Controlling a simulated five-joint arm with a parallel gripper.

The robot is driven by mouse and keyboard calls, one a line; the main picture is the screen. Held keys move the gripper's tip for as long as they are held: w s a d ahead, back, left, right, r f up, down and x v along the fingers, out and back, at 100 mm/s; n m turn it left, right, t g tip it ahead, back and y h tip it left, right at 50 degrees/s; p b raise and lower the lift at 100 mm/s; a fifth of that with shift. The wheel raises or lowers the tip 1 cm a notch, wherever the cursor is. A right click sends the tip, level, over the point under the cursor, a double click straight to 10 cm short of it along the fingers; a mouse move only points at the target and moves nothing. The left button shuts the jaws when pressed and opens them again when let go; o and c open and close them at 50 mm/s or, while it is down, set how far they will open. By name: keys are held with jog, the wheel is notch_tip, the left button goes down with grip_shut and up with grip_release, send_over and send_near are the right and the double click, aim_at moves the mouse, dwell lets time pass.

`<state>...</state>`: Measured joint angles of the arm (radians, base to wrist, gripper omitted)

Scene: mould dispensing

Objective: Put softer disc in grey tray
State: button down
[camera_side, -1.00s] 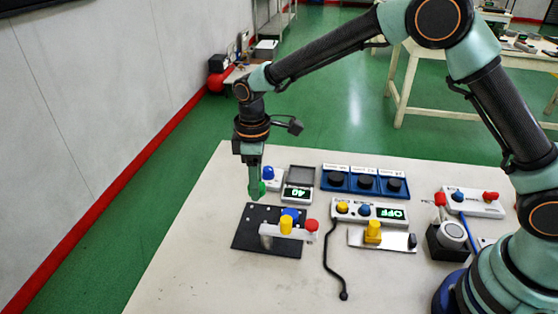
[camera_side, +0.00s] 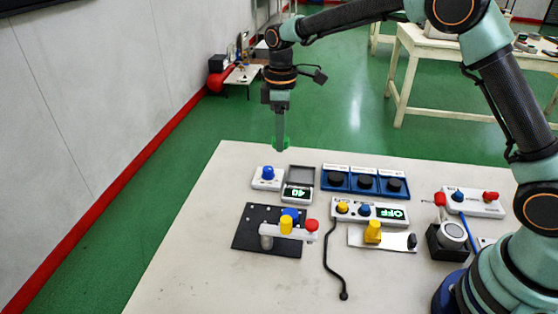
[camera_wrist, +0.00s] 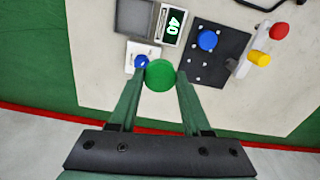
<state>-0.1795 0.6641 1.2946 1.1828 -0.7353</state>
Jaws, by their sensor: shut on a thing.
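My gripper (camera_side: 280,142) is raised above the far edge of the table and shut on a green disc. In the wrist view the green disc (camera_wrist: 160,76) sits between my two fingertips. The grey tray (camera_side: 301,172) adjoins a lit display reading 40 (camera_side: 297,193), below and slightly right of my gripper in the side view. The tray looks empty; it also shows at the top of the wrist view (camera_wrist: 133,17). A blue disc (camera_wrist: 208,40) lies on the black plate (camera_side: 253,237), partly hidden by the yellow-knobbed fixture in the side view.
A white box with a blue button (camera_side: 267,175) stands left of the display. A fixture with yellow and red knobs (camera_side: 286,226) overhangs the black plate. A blue rack of black pieces (camera_side: 364,180) and a panel reading OFF (camera_side: 370,212) stand to the right. The front-left table is bare.

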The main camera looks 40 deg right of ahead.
send_near(301, 176)
jog(key=shift+f, duration=3.05)
jog(key=shift+f, duration=0.3)
jog(key=shift+c, duration=1.4)
grip_release()
notch_tip(301, 176, up, 7)
jog(key=shift+r, duration=0.1)
jog(key=s+r+m+t, duration=0.4)
jog(key=s+r+m, duration=0.3)
jog(key=s+r, duration=0.95)
jog(key=s+d+m+t, duration=0.1)
jog(key=s+m, duration=0.2)
jog(key=s, duration=0.3)
jog(key=shift+r+t, duration=0.3)
jog(key=shift+r, duration=0.05)
